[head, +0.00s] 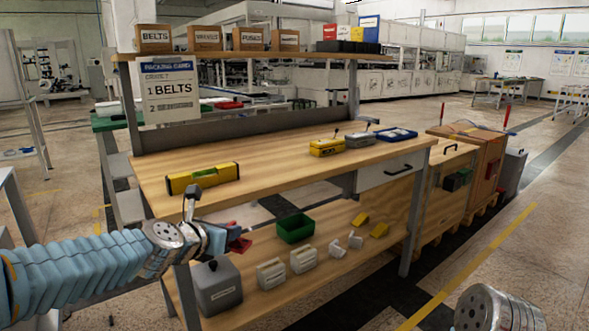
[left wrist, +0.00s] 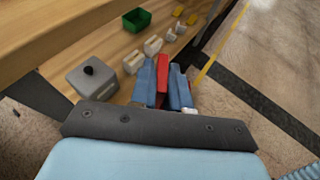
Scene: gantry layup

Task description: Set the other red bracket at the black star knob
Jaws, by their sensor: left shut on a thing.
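My left gripper (head: 232,240) is in front of the bench's near left corner, above the lower shelf. It is shut on a red bracket (head: 241,246). In the left wrist view the red bracket (left wrist: 163,86) stands between the two blue fingers of my left gripper (left wrist: 166,84). A grey box (head: 217,288) on the lower shelf has a dark knob on top. That black knob (left wrist: 88,70) is clearer in the left wrist view, left of the fingers and apart from the bracket; its star shape cannot be made out. My right gripper is out of view.
The lower shelf also holds a green bin (head: 295,228), white blocks (head: 271,273) and yellow pieces (head: 361,219). On the bench top (head: 285,165) lie a yellow level (head: 203,178), a yellow box (head: 327,148) and a blue tray (head: 397,135). The bench top's middle is clear.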

